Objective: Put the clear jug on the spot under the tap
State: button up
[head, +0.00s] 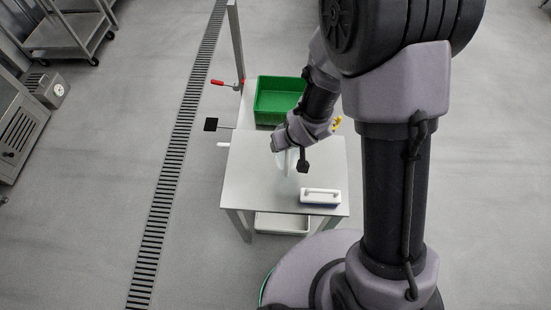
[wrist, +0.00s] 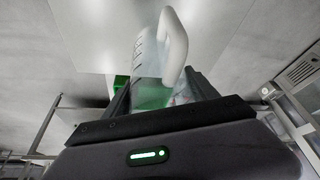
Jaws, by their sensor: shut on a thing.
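The clear jug (wrist: 150,62) has a white handle (wrist: 174,42) and dark measuring marks on its side. In the wrist view it is between the two fingers of my gripper (wrist: 165,98), which is shut on it. In the head view my gripper (head: 288,148) is above the pale table (head: 255,172), and the jug (head: 284,161) is mostly hidden by it. I cannot tell whether the jug's base touches the table. A red-handled fitting (head: 228,84) by the upright post may be the tap. I cannot make out the spot under it.
A green bin (head: 262,117) stands at the table's far end. A white block with a handle (head: 320,196) lies near the front right corner. The front left tabletop is clear.

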notch_tip(320, 180, down, 7)
jog(key=shift+s+d+f+b, duration=0.1)
jog(key=shift+b, duration=1.05)
jog(key=o, duration=1.5)
